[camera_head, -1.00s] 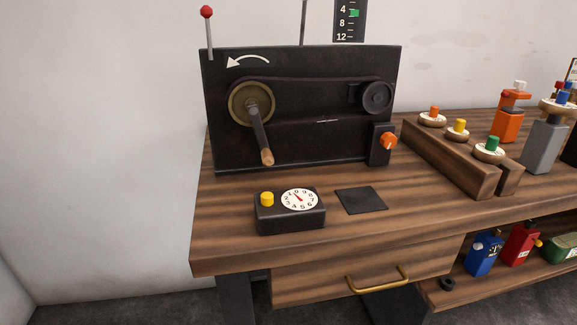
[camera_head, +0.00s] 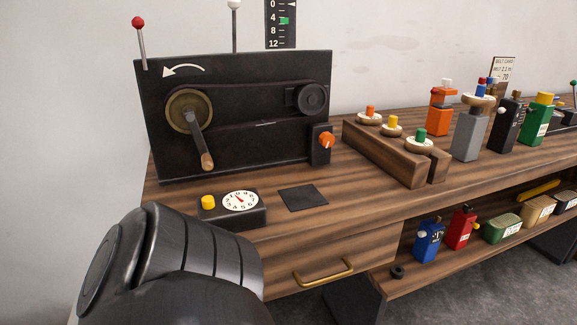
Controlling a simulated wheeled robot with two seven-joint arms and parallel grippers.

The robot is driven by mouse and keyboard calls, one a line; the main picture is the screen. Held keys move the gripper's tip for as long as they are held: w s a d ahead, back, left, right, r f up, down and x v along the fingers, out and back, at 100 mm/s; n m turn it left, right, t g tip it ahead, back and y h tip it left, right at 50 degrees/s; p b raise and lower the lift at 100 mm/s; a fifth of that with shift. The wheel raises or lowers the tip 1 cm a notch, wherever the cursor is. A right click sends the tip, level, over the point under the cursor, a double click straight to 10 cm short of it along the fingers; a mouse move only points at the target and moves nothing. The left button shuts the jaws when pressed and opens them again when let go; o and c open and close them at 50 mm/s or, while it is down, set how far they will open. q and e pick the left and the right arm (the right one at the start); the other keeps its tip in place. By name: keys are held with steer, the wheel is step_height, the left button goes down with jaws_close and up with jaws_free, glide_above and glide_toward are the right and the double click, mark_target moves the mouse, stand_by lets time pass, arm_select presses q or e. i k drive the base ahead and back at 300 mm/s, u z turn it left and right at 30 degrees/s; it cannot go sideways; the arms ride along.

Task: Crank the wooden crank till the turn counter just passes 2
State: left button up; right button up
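The crank (camera_head: 198,140) has a dark arm hanging down and slightly right from a brass hub on the black upright panel, with a wooden grip (camera_head: 207,161) at its lower end. A white curved arrow above the hub points left. The turn counter (camera_head: 240,201) is a white numbered dial with a red pointer on a black box. Its pointer tilts to the upper left, but I cannot read the exact value. A yellow button (camera_head: 208,202) sits beside the dial. A black link of my arm fills the lower left. Neither gripper is in view; nothing touches the crank.
A belt runs from the hub to a small pulley (camera_head: 312,98) at right, above an orange knob (camera_head: 327,139). A dark square plate (camera_head: 303,198) lies flat on the bench. A wooden rack (camera_head: 397,156) with topped spools stands right. Bench space before the rack is clear.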

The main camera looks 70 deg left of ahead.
mark_target(195, 128)
steer(key=z, duration=0.05)
steer(key=i, duration=1)
steer(key=u, duration=2.55)
